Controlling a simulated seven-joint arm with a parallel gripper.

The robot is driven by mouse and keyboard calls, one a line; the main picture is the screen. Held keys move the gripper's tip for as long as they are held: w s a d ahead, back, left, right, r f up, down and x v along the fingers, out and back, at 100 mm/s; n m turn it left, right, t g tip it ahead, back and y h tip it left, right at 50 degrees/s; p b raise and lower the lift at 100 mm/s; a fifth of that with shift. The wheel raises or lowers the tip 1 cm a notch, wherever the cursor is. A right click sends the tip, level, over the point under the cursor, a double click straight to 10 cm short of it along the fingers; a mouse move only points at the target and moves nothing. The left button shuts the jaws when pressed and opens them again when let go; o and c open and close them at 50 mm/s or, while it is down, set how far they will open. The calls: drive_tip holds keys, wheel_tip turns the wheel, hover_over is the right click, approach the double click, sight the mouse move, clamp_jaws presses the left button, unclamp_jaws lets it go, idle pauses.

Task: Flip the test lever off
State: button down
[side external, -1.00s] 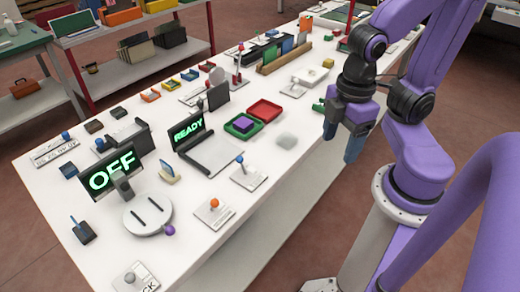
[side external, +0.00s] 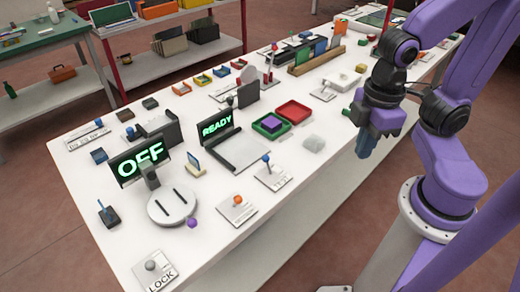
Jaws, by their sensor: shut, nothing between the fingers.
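The test lever (side external: 267,163) has a blue knob and stands on a small white plate (side external: 276,181) with lettering that looks like TEST. It sits near the bench's front edge, right of the middle, and its knob leans toward the upper left of the plate. My gripper (side external: 363,154) is shut and empty, with its blue fingers together and pointing down. It hangs to the right of the lever, clearly apart from it, beyond or over the bench's near edge; I cannot tell its exact height.
A READY screen (side external: 216,127) and grey tray stand left of the lever. A clear block (side external: 313,143) and red and green trays (side external: 293,111) lie behind it. An orange-knobbed lever (side external: 238,202), an OFF screen (side external: 138,163) and a LOCK plate (side external: 163,275) are further left.

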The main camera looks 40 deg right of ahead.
drive_tip(key=w+a+r+m, duration=0.1)
drive_tip(key=w+a+m, duration=0.4)
drive_tip(key=w+m, duration=0.25)
drive_tip(key=m+g+h, duration=0.1)
drive_tip(key=m, duration=0.6)
hover_over(268, 165)
drive_tip(key=s+a, duration=0.2)
drive_tip(key=s, duration=0.2)
drive_tip(key=w+f+m+g, duration=0.2)
drive_tip(key=w+f+m, duration=0.2)
drive_tip(key=w+m, duration=0.9)
drive_tip(key=shift+w+d+m+g, duration=0.2)
drive_tip(key=shift+w+m+g, duration=0.15)
drive_tip(key=shift+w, duration=0.7)
drive_tip(key=x, duration=1)
drive_tip(key=shift+s+d+f, duration=0.1)
drive_tip(key=shift+s+f, duration=0.05)
drive_tip(key=shift+s, duration=0.8)
drive_tip(key=shift+s+d+f, duration=0.15)
drive_tip(key=shift+s, duration=0.75)
drive_tip(key=shift+s, duration=0.1)
